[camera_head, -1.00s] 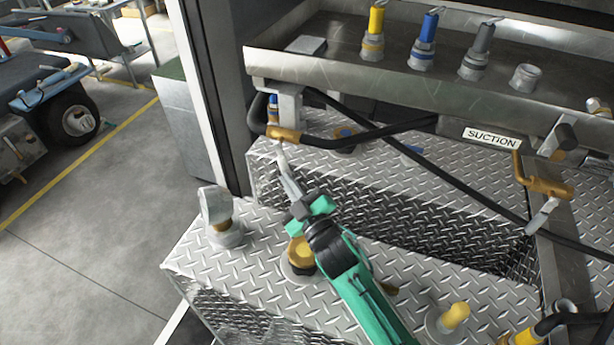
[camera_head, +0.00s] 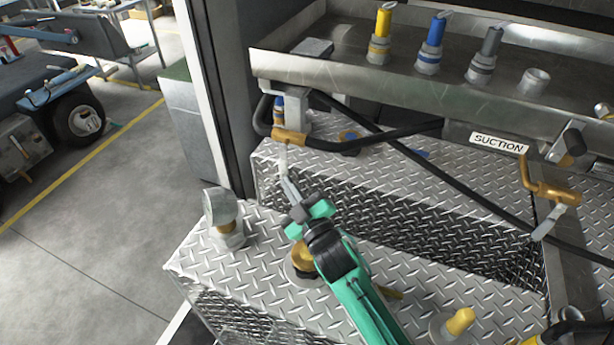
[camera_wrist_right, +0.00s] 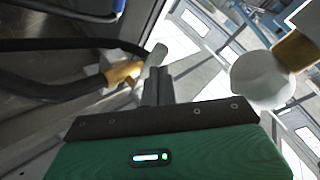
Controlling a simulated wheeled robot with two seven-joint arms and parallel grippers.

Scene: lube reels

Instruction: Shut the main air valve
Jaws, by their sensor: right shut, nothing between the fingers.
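A brass valve (camera_head: 289,137) sits on the black hose at the left end of the steel tray. Its pale lever (camera_head: 283,158) hangs down from it. The valve has no readable label in view. My right gripper (camera_head: 287,185) is shut and empty, its fingertips close to the lower end of the lever. In the right wrist view the brass valve (camera_wrist_right: 122,73) and pale lever (camera_wrist_right: 157,55) show just beyond the shut fingertips (camera_wrist_right: 154,80). I cannot tell whether they touch. My left gripper is not in view.
A second brass valve (camera_head: 548,190) with a pale lever hangs at the right under the SUCTION label (camera_head: 499,144). A round gauge (camera_head: 222,212) stands on the tread-plate box (camera_head: 390,270). A brass cap (camera_head: 303,256) is beside my arm. Open floor lies at the left.

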